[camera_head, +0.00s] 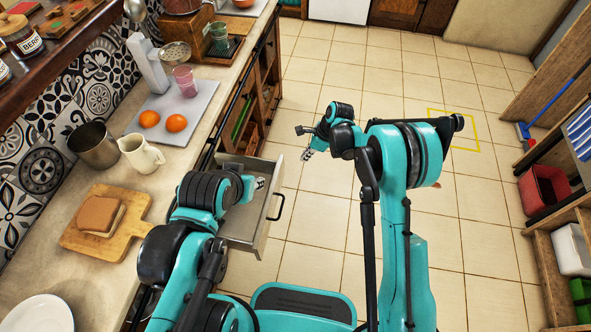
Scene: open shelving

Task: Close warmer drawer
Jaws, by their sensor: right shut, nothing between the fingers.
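The warmer drawer (243,243) is pulled out from under the counter on the left. It is a light grey metal drawer with a dark bar handle (279,207) on its front. My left arm reaches over the drawer and hides part of its inside. My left gripper (261,184) is small in view over the drawer's far part; whether it touches the drawer I cannot tell, nor whether its fingers are open. My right gripper (307,153) is shut and empty, in front of the counter, beyond and to the right of the drawer's front, apart from the handle.
The counter (182,178) runs along the left, bearing a cutting board (84,240) with a sandwich, a cream jug (140,153), a metal pot (93,145) and oranges (176,123). Wooden shelving (556,250) stands at the right. The tiled floor (320,215) between is mostly clear.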

